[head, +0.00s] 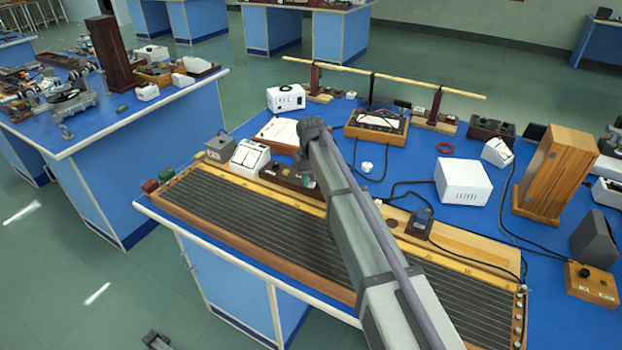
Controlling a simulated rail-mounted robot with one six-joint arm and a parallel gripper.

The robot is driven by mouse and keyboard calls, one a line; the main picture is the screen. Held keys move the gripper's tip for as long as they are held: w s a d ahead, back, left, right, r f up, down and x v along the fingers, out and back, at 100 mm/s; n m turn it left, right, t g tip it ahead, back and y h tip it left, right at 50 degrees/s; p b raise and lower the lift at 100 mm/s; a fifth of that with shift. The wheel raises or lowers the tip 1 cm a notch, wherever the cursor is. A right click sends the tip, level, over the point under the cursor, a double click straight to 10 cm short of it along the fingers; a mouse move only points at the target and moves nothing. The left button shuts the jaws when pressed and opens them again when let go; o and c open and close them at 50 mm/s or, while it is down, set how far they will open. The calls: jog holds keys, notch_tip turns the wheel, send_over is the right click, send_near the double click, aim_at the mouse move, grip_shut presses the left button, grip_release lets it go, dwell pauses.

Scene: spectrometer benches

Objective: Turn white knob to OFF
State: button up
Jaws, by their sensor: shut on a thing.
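My arm reaches from the bottom right over the blue bench and bends down at its far end. My gripper (304,165) is a small dark shape low over a dark wooden unit (283,178), at the back edge of the long ribbed board. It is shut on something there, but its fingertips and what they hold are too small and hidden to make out. No OFF mark can be read. A small round white knob-like piece (367,166) stands on the blue top to the right of my arm, apart from my gripper.
The long ribbed board (225,213) fills the bench front. A white meter (250,157) and a grey box (220,147) stand left of my gripper. A white box (463,186), a tall wooden case (555,175) and loose black cables are to the right.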

jog(key=shift+m, duration=0.9)
jog(key=o, duration=0.9)
notch_tip(320, 180, up, 11)
jog(key=p, duration=1)
jog(key=shift+f+p, duration=0.1)
jog(key=shift+p, duration=0.3)
